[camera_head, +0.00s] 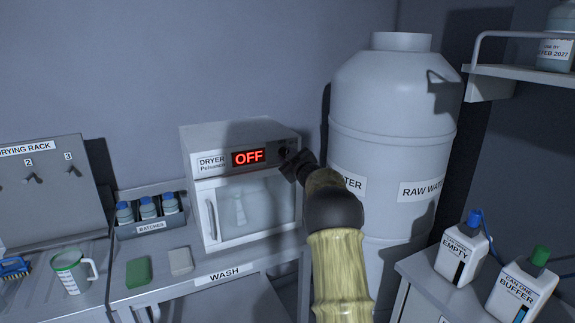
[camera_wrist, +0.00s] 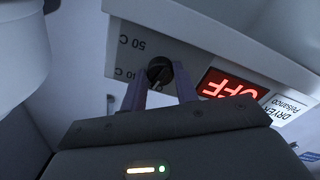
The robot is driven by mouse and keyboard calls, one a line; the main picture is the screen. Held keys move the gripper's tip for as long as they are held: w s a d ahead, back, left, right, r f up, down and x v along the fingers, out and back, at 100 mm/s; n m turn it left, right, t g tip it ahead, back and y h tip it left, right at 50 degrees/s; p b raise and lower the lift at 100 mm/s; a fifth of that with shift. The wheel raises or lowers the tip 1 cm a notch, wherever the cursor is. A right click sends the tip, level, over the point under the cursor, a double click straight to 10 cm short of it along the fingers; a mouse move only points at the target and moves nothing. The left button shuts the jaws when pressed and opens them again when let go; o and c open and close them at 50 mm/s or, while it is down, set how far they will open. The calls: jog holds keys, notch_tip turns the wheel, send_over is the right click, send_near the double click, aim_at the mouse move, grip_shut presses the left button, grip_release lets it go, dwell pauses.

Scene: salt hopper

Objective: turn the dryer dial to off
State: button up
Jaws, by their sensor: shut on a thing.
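The dryer (camera_head: 243,190) is a white box with a glass door on the counter below the back wall. Its red display (camera_head: 249,157) reads OFF, and the display also shows rotated in the wrist view (camera_wrist: 226,87). The dial (camera_wrist: 160,71) is a dark round knob beside the display, with 50 C and 40 C marks near it. My gripper (camera_wrist: 161,82) reaches the dial from the front, with its two fingers on either side of the knob, shut on it. In the head view my gripper (camera_head: 290,160) and wrist partly hide the dial.
A large white raw water tank (camera_head: 392,110) stands right of the dryer, close to my arm. Blue-capped bottles in a batches rack (camera_head: 150,228) stand left of it. Green and pale blocks (camera_head: 138,271) lie on the counter. Two capped containers (camera_head: 461,250) stand at right.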

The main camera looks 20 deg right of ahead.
jog(key=shift+n+b, duration=0.75)
jog(key=shift+n, duration=0.55)
jog(key=o, duration=1)
jog(key=shift+c, duration=0.2)
jog(key=shift+s, duration=0.1)
jog(key=s+b, duration=0.2)
jog(key=s, duration=0.6)
jog(key=s+b, duration=0.3)
jog(key=s, duration=0.6)
jog(key=shift+s+d+f, duration=0.2)
